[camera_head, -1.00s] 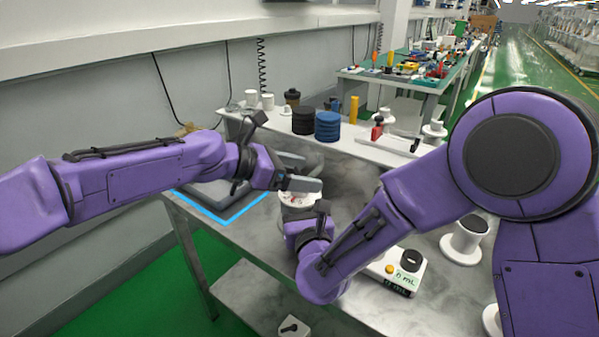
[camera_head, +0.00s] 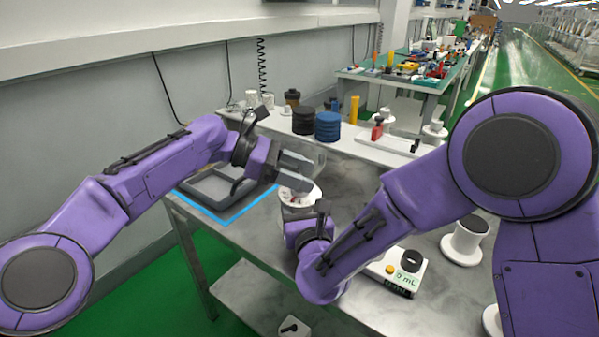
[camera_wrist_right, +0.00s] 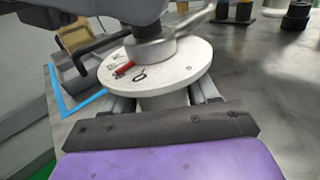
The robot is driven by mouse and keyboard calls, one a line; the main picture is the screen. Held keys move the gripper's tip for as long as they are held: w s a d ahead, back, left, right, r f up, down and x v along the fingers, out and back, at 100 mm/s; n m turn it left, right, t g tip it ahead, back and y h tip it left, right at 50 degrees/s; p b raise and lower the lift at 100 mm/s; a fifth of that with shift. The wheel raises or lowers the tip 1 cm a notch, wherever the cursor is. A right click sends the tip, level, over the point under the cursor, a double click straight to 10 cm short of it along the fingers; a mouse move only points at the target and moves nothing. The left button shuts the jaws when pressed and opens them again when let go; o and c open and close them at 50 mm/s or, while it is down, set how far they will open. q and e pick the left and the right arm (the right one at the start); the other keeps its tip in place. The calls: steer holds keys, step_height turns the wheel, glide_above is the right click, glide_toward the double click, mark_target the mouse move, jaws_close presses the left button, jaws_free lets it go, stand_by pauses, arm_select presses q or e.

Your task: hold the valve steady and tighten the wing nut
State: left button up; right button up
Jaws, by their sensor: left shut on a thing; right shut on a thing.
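The valve (camera_head: 299,198) shows in the head view as a white round body with red marks, between my two grippers on the metal bench. My right gripper (camera_wrist_right: 159,100) is shut on the stem below the disc. My left gripper (camera_head: 306,172) is over the top of the valve, shut on the wing nut at the hub; its fingers and body largely hide the nut.
A grey tray (camera_head: 207,183) lies left of the valve inside a blue outline (camera_head: 224,219). A white device with a mL display (camera_head: 402,281) and a white spool (camera_head: 463,240) stand to the right.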

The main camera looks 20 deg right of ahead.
arm_select(q)
steer(key=shift+s, duration=0.1)
stand_by(0.3)
steer(key=o, duration=1)
steer(key=v, duration=1.2)
